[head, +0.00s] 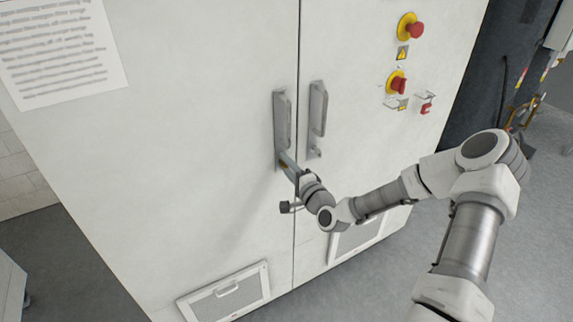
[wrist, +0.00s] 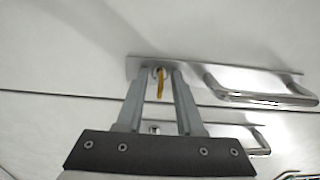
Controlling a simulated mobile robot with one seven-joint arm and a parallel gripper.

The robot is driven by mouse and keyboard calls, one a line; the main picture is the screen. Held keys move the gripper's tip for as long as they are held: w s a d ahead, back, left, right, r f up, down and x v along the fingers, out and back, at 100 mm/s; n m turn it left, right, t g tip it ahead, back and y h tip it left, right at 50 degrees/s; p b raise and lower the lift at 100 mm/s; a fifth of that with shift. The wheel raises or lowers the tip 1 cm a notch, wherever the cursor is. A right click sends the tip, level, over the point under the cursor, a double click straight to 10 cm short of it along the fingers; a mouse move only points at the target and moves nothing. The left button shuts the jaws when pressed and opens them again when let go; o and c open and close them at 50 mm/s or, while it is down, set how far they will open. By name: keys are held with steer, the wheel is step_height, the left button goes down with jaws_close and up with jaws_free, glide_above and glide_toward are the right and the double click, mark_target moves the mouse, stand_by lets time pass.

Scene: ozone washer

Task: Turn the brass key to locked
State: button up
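The brass key (wrist: 160,88) sits in the lock at the end of the left door handle's plate (head: 281,128), which also shows in the wrist view (wrist: 238,75). In the wrist view my gripper (wrist: 158,72) is open, with one finger on each side of the key. Gaps show between the key and both fingers, and the fingertips are at or very near the plate. In the head view my gripper (head: 287,163) reaches the plate's lower end and hides most of the key.
The white cabinet has two closed doors; a second handle (head: 318,108) is close to the right of my gripper. Red-and-yellow switches (head: 411,28) are at the upper right. A vent panel (head: 225,293) is low on the left door. Grey floor lies in front.

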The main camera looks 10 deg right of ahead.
jaws_close()
steer(key=shift+f+n+b, duration=0.1)
steer(key=shift+n+b, duration=0.2)
steer(key=shift+b, duration=0.05)
steer(key=n+b, duration=0.2)
steer(key=shift+f+n+b, duration=0.1)
steer(key=shift+n+b, duration=0.25)
steer(key=shift+n, duration=0.05)
steer(key=n+b, duration=1.1)
steer(key=b, duration=0.1)
steer(key=shift+n, duration=0.3)
steer(key=n+b, duration=0.2)
steer(key=b, duration=0.1)
steer(key=shift+n+b, duration=0.3)
steer(key=shift+n, duration=0.1)
steer(key=shift+r, duration=0.25)
